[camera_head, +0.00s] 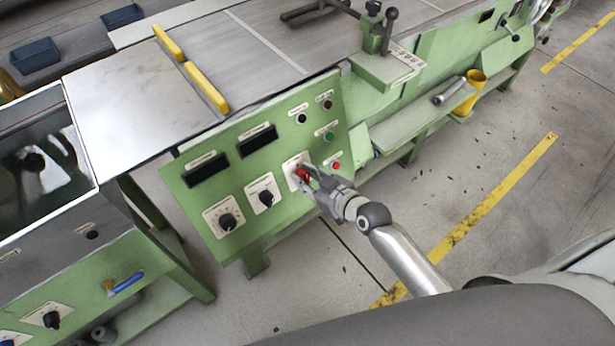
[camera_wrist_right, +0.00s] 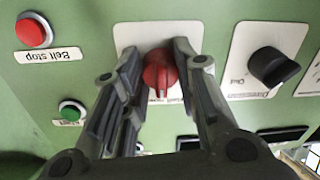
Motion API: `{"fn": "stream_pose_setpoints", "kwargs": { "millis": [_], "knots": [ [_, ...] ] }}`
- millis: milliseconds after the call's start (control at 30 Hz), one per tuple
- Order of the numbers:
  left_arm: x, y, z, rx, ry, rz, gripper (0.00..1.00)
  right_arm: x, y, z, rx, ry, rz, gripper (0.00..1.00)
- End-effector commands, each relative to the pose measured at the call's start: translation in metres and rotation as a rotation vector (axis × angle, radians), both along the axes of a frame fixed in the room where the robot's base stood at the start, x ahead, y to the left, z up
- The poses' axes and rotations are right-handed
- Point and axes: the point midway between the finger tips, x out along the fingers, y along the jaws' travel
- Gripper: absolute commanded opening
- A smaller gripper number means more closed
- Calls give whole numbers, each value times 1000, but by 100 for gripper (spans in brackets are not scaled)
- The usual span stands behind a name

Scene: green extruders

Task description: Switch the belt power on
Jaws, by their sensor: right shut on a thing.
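The green control panel (camera_head: 240,225) faces me at the front of the machine. A red rotary knob (camera_head: 302,174) sits on a white plate on its right side; it also shows in the right wrist view (camera_wrist_right: 160,72). My right gripper (camera_head: 306,176) is at this knob. In the right wrist view its two fingers (camera_wrist_right: 158,65) lie on either side of the red knob and are shut on it. The plate's lettering is partly hidden behind the fingers. My left gripper is not in view.
A black knob labelled Direction (camera_wrist_right: 272,67) is beside the red one. A red Belt stop button (camera_wrist_right: 33,31) and a green button (camera_wrist_right: 72,110) are close to the fingers. Another black knob (camera_head: 228,222) sits lower left on the panel. Floor is clear at right.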

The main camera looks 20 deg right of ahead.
Motion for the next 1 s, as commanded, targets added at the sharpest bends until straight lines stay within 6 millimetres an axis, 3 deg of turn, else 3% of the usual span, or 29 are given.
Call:
{"fn": "stream_pose_setpoints", "kwargs": {
  "millis": [367,1000],
  "knots": [
    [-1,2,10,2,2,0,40,0,0,1,152,56,-64,4],
    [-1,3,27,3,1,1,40,0,0,1,664,240,-281,4]
  ]
}}
